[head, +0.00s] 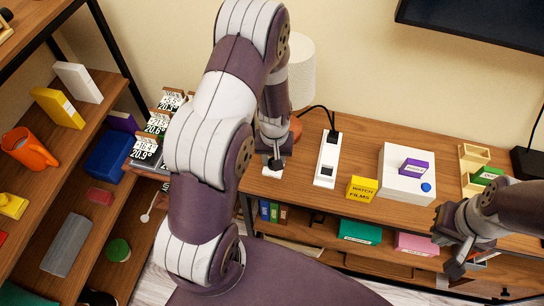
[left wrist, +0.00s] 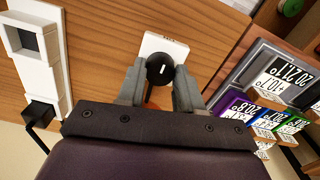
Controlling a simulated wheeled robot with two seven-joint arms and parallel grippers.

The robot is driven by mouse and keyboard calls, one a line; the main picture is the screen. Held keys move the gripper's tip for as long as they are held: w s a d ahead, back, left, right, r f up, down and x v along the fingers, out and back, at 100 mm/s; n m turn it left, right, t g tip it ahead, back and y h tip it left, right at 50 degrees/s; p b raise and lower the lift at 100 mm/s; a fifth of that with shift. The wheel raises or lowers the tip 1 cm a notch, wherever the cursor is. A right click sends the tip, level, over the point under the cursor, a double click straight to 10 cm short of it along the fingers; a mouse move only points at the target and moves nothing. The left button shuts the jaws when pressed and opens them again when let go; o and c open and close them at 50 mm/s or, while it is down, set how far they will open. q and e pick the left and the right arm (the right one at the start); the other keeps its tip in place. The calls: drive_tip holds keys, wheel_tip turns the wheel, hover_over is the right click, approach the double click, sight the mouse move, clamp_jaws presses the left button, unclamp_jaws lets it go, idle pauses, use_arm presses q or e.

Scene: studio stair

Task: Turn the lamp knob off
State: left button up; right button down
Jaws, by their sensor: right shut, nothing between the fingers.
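The lamp has a white shade (head: 302,72) and an orange base, partly hidden behind my left arm. The round black lamp knob (left wrist: 159,70) has a short white mark pointing roughly up in the left wrist view. It sits on a small white plate (left wrist: 161,45) on the wooden top. My left gripper (left wrist: 160,82) has one finger on each side of the knob, and the knob fills the gap between the tips. In the head view, my left gripper (head: 275,160) is over the plate and hides the knob. My right gripper (head: 455,268) is shut and empty at the lower right.
A white power strip (head: 327,160) lies right of the plate. A yellow box (head: 361,188) and a white box (head: 405,172) with a purple box stand farther right. Shelves (head: 75,150) fill the left.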

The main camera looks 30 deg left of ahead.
use_arm(q)
drive_tip(key=shift+r+m, duration=0.1)
drive_tip(key=shift+m, duration=0.2)
drive_tip(key=m+p, duration=0.1)
drive_tip(key=m, duration=0.2)
drive_tip(key=shift+m, duration=0.4)
drive_tip(key=m+p, duration=0.1)
drive_tip(key=m, duration=0.7)
drive_tip(key=shift+m, duration=0.4)
drive_tip(key=shift+w+a+m+p, duration=0.1)
drive_tip(key=shift+m+p, duration=0.4)
drive_tip(key=shift+m, duration=1.8)
drive_tip(key=o, duration=1)
drive_tip(key=shift+a, duration=0.1)
